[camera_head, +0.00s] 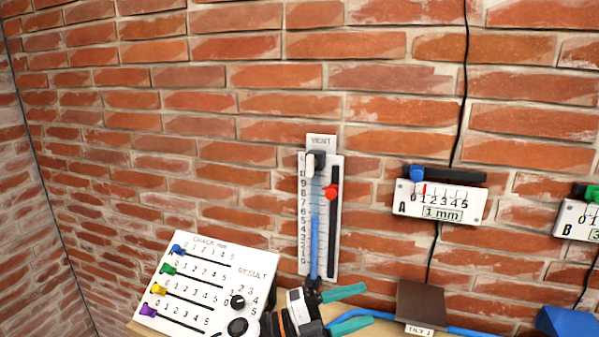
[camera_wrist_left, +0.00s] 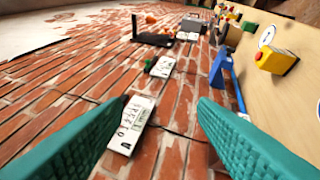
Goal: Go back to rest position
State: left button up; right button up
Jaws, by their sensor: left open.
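My left gripper (camera_head: 357,308) shows at the bottom centre of the head view, its two teal fingers apart and pointing right, with nothing between them. It is in front of the wall, below the VENT gauge (camera_head: 333,259) and left of a brown block (camera_head: 421,301). In the left wrist view the same teal fingers (camera_wrist_left: 165,103) stand wide apart, with a white scale plate (camera_wrist_left: 131,125) on the brick wall beyond them. I cannot see any contact with it. My right gripper is in neither view.
A white panel (camera_head: 262,257) with coloured sliders and knobs stands left of my gripper. Gauge A (camera_head: 474,208) and gauge B (camera_head: 570,234) hang on the wall at right. A blue object (camera_head: 567,322) and blue hose (camera_head: 470,331) are low right.

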pick_arm(q)
jog(key=a+f+n+t+y, duration=0.5)
jog(key=a+n+t+y, duration=0.3)
jog(key=n, duration=0.4)
jog(key=a+f+n+t+y, duration=0.55)
jog(key=a+n+y, duration=0.35)
jog(key=a+n, duration=0.25)
jog(key=s+a+f+n+g+y, duration=0.1)
jog(key=s+a+f+n+g, duration=0.25)
jog(key=s, duration=0.55)
jog(key=s+a+f+g+y, duration=0.1)
jog(key=s+a+f+g, duration=0.2)
jog(key=s+f+g, duration=0.4)
jog(key=s+a+f+n+g+y, duration=0.15)
jog(key=s+a+f, duration=0.25)
jog(key=s, duration=0.6)
notch_tip(320, 180, down, 25)
jog(key=g, duration=0.3)
jog(key=s+a+f, duration=0.2)
jog(key=s+f, duration=1.5)
jog(key=shift+s+a+g, duration=0.3)
jog(key=shift+s+g, duration=0.05)
jog(key=shift+n, duration=0.25)
